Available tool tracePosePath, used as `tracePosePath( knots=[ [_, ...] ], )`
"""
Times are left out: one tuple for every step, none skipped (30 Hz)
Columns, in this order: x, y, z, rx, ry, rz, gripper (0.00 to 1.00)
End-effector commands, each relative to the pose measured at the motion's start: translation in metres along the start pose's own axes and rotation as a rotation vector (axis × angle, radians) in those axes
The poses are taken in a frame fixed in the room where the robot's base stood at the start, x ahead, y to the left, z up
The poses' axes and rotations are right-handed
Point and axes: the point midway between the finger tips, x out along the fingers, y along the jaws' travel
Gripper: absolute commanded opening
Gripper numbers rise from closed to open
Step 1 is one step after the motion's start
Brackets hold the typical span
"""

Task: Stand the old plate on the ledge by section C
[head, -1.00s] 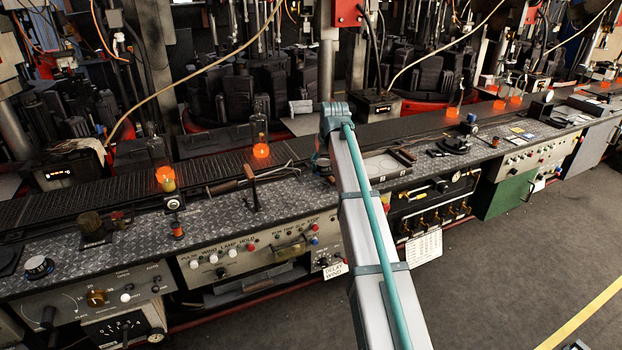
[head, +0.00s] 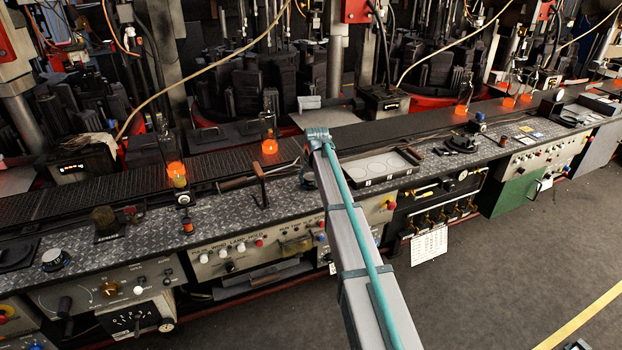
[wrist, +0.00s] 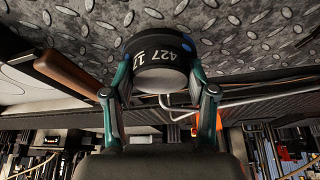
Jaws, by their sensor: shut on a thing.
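My gripper (wrist: 160,78) is shut on a round, dark, thick plate (wrist: 158,47) with white digits starting "427" on its rim and a pale face. I cannot tell for certain that this is the old plate. The grip is at its two sides, above the diamond-patterned metal bench top (wrist: 240,25). In the head view my arm mostly hides the gripper, which is over the middle of the bench (head: 220,217). A shallow tray with round outlines (head: 405,154) lies just right of it. No section C label or ledge is readable.
Orange-glowing pieces (head: 176,170) stand along the dark conveyor (head: 100,192) behind. Control panels line the bench front. Dark floor (head: 490,270) lies open at the right.

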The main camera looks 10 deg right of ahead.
Motion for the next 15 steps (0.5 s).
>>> tracePosePath(
  knots=[
    [0.0027,0.0001,0.0015,0.000,0.001,0.000,0.08],
    [0.0050,0.0001,0.0024,0.000,0.002,0.000,0.08],
    [0.0071,0.0001,0.0031,0.000,0.002,0.000,0.08],
    [0.0079,0.0001,0.0033,0.000,0.003,0.000,0.08],
    [0.0083,0.0001,0.0033,0.000,0.003,0.000,0.08],
    [0.0083,0.0001,0.0032,0.000,0.004,0.000,0.08],
    [0.0082,0.0001,0.0031,0.000,0.004,0.000,0.08],
    [0.0082,0.0001,0.0031,0.000,0.004,0.000,0.08],
    [0.0081,0.0001,0.0031,0.000,0.004,0.000,0.08],
    [0.0081,0.0001,0.0031,0.000,0.004,0.000,0.08],
    [0.0082,0.0001,0.0032,0.000,0.004,0.000,0.08],
    [0.0088,0.0001,0.0034,0.000,0.003,0.000,0.08],
    [0.0095,0.0001,0.0037,0.000,0.003,0.000,0.08],
    [0.0103,0.0001,0.0040,0.000,0.003,0.000,0.08],
    [0.0113,0.0000,0.0045,0.000,0.003,0.000,0.08]
  ],
)
